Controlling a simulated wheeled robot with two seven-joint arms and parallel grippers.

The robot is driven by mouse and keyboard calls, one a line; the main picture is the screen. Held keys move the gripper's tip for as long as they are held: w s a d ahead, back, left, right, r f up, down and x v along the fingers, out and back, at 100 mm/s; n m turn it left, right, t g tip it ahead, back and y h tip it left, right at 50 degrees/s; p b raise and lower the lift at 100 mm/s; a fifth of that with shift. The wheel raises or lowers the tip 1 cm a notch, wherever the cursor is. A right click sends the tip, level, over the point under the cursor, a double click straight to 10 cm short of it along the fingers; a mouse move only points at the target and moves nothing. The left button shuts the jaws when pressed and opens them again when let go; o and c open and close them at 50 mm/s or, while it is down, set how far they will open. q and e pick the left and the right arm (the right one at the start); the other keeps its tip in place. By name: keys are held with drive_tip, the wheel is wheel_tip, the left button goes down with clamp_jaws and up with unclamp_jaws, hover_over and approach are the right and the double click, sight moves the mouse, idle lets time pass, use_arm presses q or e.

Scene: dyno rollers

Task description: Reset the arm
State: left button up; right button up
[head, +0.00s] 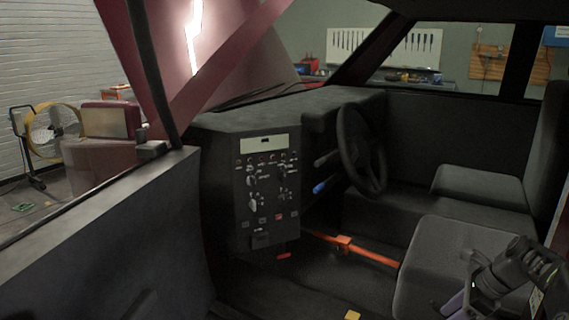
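Part of my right arm shows at the lower right, as dark links with a small green light, in front of the near seat. My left arm and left gripper are not in view.
A car interior fills the view, with a control panel (266,190), a steering wheel (361,150) and dark seats (450,262). An orange bar (372,252) crosses the footwell. The door (100,240) is at left. Outside stands a yellow fan (52,130).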

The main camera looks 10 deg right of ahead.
wheel_tip(320, 180, down, 11)
drive_tip(key=w+n+t+h, duration=0.2)
drive_tip(key=w+n+h, duration=0.1)
drive_tip(key=n, duration=0.5)
drive_tip(key=s+a+f+n+g, duration=0.1)
drive_tip(key=s+a+f+n, duration=0.35)
drive_tip(key=a+f, duration=0.4)
drive_tip(key=s+a+f+n, duration=0.45)
drive_tip(key=a+f, duration=0.35)
drive_tip(key=a, duration=0.2)
drive_tip(key=s+a+f+n+g+y, duration=0.15)
drive_tip(key=s+a+n, duration=0.25)
drive_tip(key=s+a, duration=0.65)
drive_tip(key=s+a+f+n+g+y, duration=0.1)
drive_tip(key=s+a+f+n+g, duration=0.15)
drive_tip(key=s+a, duration=0.8)
wheel_tip(320, 180, up, 18)
drive_tip(key=p, duration=1.7)
drive_tip(key=shift+w+d+t+p, duration=0.2)
drive_tip(key=shift+d+t+p, duration=0.1)
drive_tip(key=shift+d+p, duration=0.15)
drive_tip(key=shift+f, duration=0.15)
